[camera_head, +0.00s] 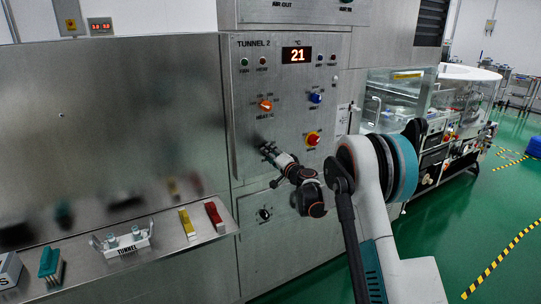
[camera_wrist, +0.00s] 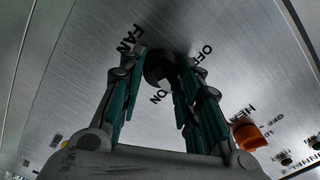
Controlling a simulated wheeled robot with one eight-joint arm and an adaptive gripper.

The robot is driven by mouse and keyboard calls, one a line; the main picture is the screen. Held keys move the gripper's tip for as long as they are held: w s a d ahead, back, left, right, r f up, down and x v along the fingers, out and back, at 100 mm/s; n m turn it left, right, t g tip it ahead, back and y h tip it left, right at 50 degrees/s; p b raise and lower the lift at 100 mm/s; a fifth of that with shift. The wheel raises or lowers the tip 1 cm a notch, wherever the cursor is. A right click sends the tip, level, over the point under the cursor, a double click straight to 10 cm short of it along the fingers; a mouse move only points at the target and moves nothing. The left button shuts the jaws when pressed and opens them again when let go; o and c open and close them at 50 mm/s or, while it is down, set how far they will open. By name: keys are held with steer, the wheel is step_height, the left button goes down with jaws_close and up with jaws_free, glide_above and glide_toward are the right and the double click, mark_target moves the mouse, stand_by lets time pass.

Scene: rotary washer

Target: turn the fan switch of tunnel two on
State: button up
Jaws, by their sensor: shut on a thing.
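The fan switch (camera_wrist: 160,68) is a dark round knob on the metal panel, with FAN, OFF and ON lettered around it in the wrist view. My gripper (camera_wrist: 164,60) has its two green-sided fingers on either side of the knob and is shut on it.
An orange heater knob (camera_head: 265,105) is just above the gripper; it also shows in the wrist view (camera_wrist: 249,136). A black knob (camera_head: 265,214) is below. A ledge (camera_head: 165,250) holds several small items.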

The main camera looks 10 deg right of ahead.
steer(key=m, duration=0.5)
steer(key=shift+f, duration=0.1)
steer(key=shift+d+m, duration=0.1)
steer(key=shift+m, duration=0.2)
stand_by(0.4)
steer(key=o, duration=1)
steer(key=v, duration=1.2)
